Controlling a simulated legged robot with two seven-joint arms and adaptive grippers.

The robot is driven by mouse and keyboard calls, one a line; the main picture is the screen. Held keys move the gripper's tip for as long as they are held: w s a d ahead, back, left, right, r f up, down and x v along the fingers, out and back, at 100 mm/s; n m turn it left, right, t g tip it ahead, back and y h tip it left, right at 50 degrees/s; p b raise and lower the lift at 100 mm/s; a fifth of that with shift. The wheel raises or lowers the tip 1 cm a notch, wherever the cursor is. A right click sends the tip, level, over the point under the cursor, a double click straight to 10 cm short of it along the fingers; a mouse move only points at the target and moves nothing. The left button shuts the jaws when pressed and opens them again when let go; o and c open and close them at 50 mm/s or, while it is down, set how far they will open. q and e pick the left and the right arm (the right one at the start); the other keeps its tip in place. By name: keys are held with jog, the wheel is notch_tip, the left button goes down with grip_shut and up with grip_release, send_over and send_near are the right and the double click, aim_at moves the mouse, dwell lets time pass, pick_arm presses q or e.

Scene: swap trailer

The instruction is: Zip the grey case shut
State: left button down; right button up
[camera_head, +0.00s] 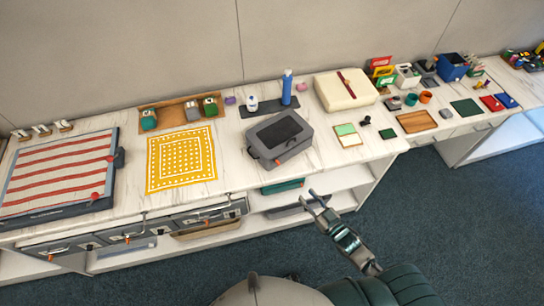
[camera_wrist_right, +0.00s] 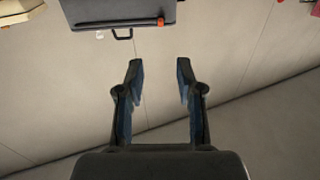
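The grey case (camera_head: 295,150) lies on the marble counter in the head view, with a dark panel on its top. Its lid looks down; whether the zip is closed cannot be told. A small orange tab (camera_head: 277,163) shows low on its front side. My right gripper (camera_head: 317,196) is in front of the counter edge, below and to the right of the case, apart from it. In the wrist view my right gripper (camera_wrist_right: 160,68) is open and empty. A dark grey box-like thing (camera_wrist_right: 120,14) with a handle and orange tab shows there beyond the fingers. My left gripper is out of view.
A yellow patterned cloth (camera_head: 182,160) lies left of the case. A blue bottle (camera_head: 287,87) stands behind it, and a cream case (camera_head: 335,98) lies behind right. A green-and-cream card (camera_head: 346,135) lies to its right. Shelves (camera_head: 330,178) are below the counter.

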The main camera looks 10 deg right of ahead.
aim_at(277, 162)
jog(key=x, duration=1.7)
jog(key=shift+w+a+p, duration=0.1)
jog(key=shift+w+p, duration=0.1)
jog(key=shift+p, duration=0.15)
jog(key=shift+c, duration=0.2)
grip_shut()
